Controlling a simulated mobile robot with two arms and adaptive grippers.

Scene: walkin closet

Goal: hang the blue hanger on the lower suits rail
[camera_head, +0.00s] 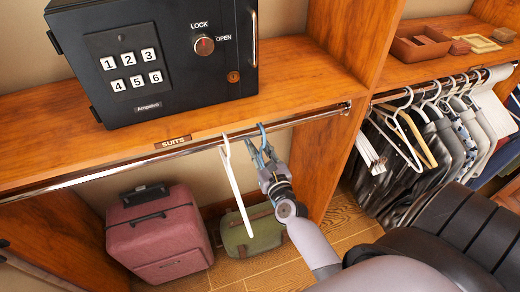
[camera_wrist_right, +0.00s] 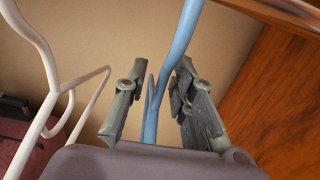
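Whether the hook bears on the rail is hard to tell. My right gripper (camera_head: 265,162) is just below the rail at the hanger. In the right wrist view, the blue hanger (camera_wrist_right: 181,42) runs down between the fingers of the right gripper (camera_wrist_right: 160,90). The fingers stand apart, with a clear gap on the left side; the right finger is close to the hanger. The hanger's lower part is mostly hidden by the gripper. My left gripper is not in view.
A white hanger (camera_head: 232,175) hangs on the rail just left of the blue one. A black safe (camera_head: 150,60) stands on the shelf above. A pink suitcase (camera_head: 158,235) and a green bag (camera_head: 252,232) stand below. A wooden divider (camera_head: 325,150) and hanging clothes (camera_head: 420,145) are at right.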

